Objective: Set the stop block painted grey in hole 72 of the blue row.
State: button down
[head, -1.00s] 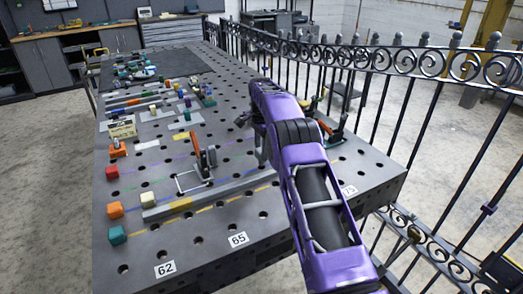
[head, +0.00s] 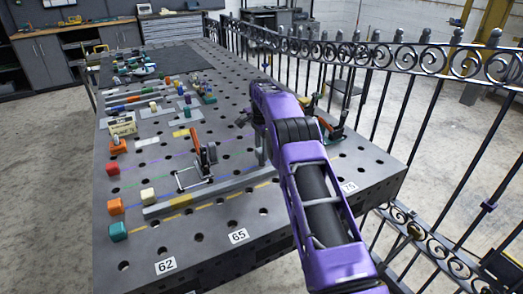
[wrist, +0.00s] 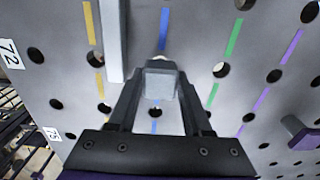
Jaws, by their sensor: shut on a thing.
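In the wrist view my gripper (wrist: 160,95) is shut on a grey block (wrist: 160,82), held between both fingertips. The block is over the blue dashed line (wrist: 165,28) on the perforated metal table. A hole's edge shows just past the block's far end; I cannot tell whether the block is in a hole or above it. The number label 72 (wrist: 10,53) is at the left edge, roughly level with the hole behind the block. In the head view the purple arm, mine, largely hides the gripper, and the held block is not clear.
A grey bar (wrist: 112,40) lies just left of the block, along the yellow line. A toggle clamp with an orange handle (head: 196,140) stands mid-table. A red-handled clamp (head: 328,128) is right of my arm. Coloured blocks line the left edge. A scrolled iron fence (head: 400,75) runs along the right.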

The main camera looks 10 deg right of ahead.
jog(key=shift+f+b, duration=0.35)
jog(key=shift+f, duration=1.05)
jog(key=shift+c, duration=1.3)
grip_release()
